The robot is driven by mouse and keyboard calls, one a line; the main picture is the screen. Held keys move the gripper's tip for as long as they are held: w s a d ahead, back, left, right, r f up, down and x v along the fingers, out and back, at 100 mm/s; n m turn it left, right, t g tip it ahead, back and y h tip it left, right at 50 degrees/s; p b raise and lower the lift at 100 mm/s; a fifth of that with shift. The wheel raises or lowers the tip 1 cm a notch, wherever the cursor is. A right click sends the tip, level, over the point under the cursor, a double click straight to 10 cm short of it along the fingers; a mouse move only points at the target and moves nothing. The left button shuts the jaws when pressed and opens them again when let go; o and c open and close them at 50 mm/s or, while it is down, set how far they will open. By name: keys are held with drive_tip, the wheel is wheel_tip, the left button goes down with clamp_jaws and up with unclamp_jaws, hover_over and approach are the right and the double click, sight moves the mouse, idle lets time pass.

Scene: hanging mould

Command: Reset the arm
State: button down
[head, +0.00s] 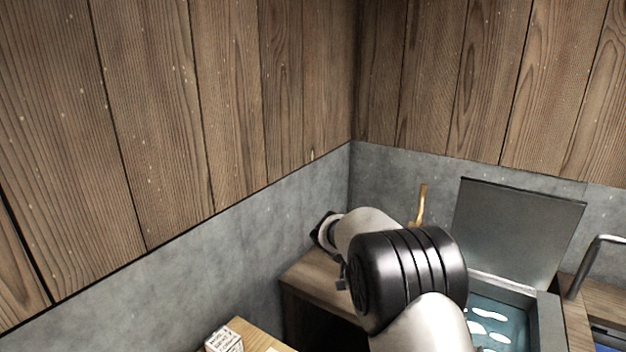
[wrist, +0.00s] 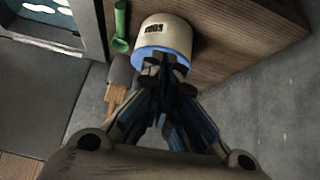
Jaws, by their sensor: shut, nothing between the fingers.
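In the wrist view my gripper (wrist: 165,68) is shut and empty, its dark fingers together in the middle of the picture. Just beyond the fingertips is a cream container (wrist: 166,32) with a dark printed label and a blue rim. The fingers overlap its lower edge in the picture; I cannot tell whether they touch it. In the head view my arm stretches across the lower right, over the wooden counter and towards the wall corner. Its own links hide most of the gripper there.
A green tool (wrist: 120,28) and a grey holder with tan sticks (wrist: 118,100) are left of the container. An open-lidded basin (head: 490,318) with water is right of my arm. A small printed box (head: 224,341) is at the bottom. Grey and wooden walls meet behind.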

drive_tip(key=s+d+r+n+g+y, duration=0.1)
drive_tip(key=s+d+r, duration=0.1)
drive_tip(key=s+r, duration=0.8)
drive_tip(key=s+d+r+n, duration=0.1)
drive_tip(key=s+r, duration=0.5)
drive_tip(key=s, duration=0.9)
drive_tip(key=s+a+f+n+y, duration=0.1)
drive_tip(key=s+n, duration=0.1)
drive_tip(key=s, duration=0.9)
drive_tip(key=s+a+f+n+y, duration=0.2)
drive_tip(key=s, duration=1)
drive_tip(key=shift+s+g, duration=0.25)
drive_tip(key=shift+g, duration=0.15)
